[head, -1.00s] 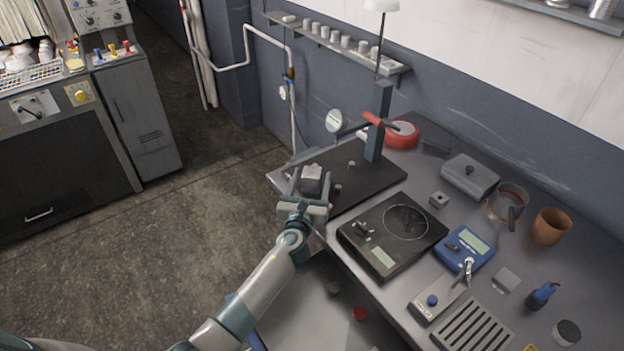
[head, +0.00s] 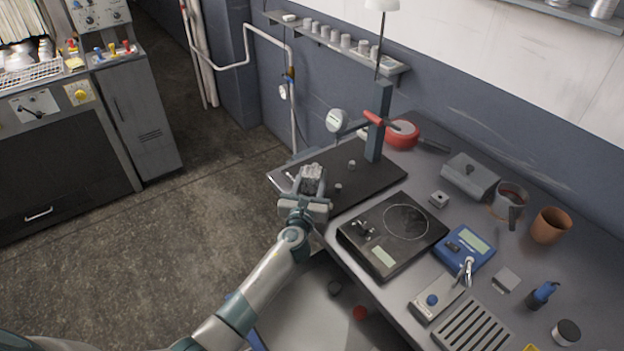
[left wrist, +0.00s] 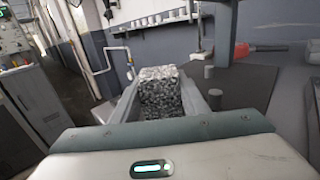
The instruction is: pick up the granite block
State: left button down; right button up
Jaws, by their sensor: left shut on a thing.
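The granite block (head: 312,173) is a small speckled grey cube at the left end of the dark plate on the bench. My left gripper (head: 309,187) is shut on it, with a finger on either side. In the left wrist view the granite block (left wrist: 160,90) sits between the two fingers of the left gripper (left wrist: 162,98), its black and white speckle plain. Whether its underside touches the plate is hidden. My right gripper is in neither view.
The dark plate (head: 375,185) bears a post with a round dial (head: 337,121) and small grey cylinders. A black scale (head: 385,262), a blue meter (head: 462,248) and a brown cup (head: 550,226) stand to the right. Open floor lies left of the bench (head: 415,303).

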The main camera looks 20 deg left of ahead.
aim_at(313, 171)
pick_arm(q)
jog(key=shift+r, duration=0.15)
jog(key=shift+r, duration=0.6)
notch_tip(313, 171, up, 3)
jog(key=shift+d+r+p, duration=0.1)
jog(key=shift+d+p, duration=0.05)
jog(key=shift+p, duration=0.4)
jog(key=s+d+r+b, duration=0.1)
jog(key=s+d+r, duration=0.1)
jog(key=d, duration=0.3)
jog(key=s+d+r, duration=0.2)
jog(key=d+r, duration=0.2)
jog(key=d, duration=0.1)
jog(key=shift+s+d+r+b, duration=0.25)
jog(key=shift+s+b, duration=0.1)
jog(key=shift+a+f, duration=0.1)
